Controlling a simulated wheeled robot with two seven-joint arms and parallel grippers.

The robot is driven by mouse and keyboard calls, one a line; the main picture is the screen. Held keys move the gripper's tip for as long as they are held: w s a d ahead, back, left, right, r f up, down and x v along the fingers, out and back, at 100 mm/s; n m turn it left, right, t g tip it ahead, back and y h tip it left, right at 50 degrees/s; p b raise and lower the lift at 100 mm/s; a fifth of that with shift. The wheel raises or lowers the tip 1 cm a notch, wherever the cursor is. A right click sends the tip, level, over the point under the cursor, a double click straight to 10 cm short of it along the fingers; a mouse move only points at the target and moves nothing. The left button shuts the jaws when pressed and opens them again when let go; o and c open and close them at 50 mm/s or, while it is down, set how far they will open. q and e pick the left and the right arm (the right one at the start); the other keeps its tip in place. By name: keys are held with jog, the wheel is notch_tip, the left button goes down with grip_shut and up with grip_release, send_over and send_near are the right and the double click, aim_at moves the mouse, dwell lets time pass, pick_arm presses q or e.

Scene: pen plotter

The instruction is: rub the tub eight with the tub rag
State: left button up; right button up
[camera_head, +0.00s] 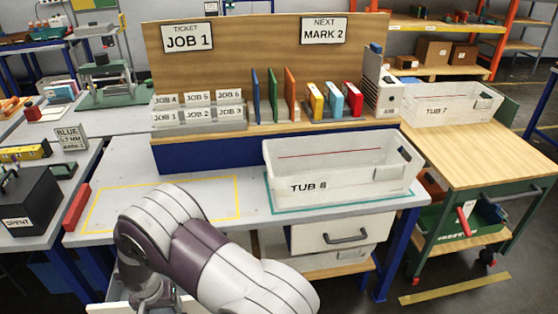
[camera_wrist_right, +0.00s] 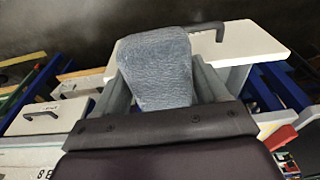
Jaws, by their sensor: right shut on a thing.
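Tub 8 (camera_head: 299,188), a translucent white bin labelled "TUB 8", stands upright on a teal-outlined area at the right of the grey bench. A thin red line shows across its back wall. My right gripper (camera_wrist_right: 160,80) is shut on a blue-grey cloth, the tub rag (camera_wrist_right: 158,62), which sticks out beyond the fingers in the right wrist view. In the head view only a bent arm of mine shows, at the bottom centre, left of tub 8. The held rag is out of sight there. My left gripper is in neither view.
Tub 7 (camera_head: 450,103) stands on the wooden cart (camera_head: 490,150) at the right. Behind tub 8 is a shelf with coloured folders (camera_head: 290,92) and job cards (camera_head: 197,107). A yellow-outlined area (camera_head: 215,183) on the bench is mostly clear. A red block (camera_head: 76,207) lies at the bench's left edge.

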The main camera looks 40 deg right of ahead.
jog(key=shift+s+d+f+n, duration=0.3)
jog(key=shift+s+d+f, duration=0.35)
jog(key=shift+s+d, duration=0.05)
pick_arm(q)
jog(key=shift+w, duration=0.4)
pick_arm(e)
jog(key=s+d+f+n, duration=0.2)
jog(key=d+f, duration=0.2)
jog(key=f, duration=0.2)
jog(key=s+d+f+n+y, duration=0.1)
jog(key=s+d+f+n, duration=0.1)
jog(key=d+f, duration=0.3)
notch_tip(320, 180, down, 2)
jog(key=shift+f+n, duration=0.15)
jog(key=shift+n, duration=0.55)
jog(key=shift+s, duration=0.1)
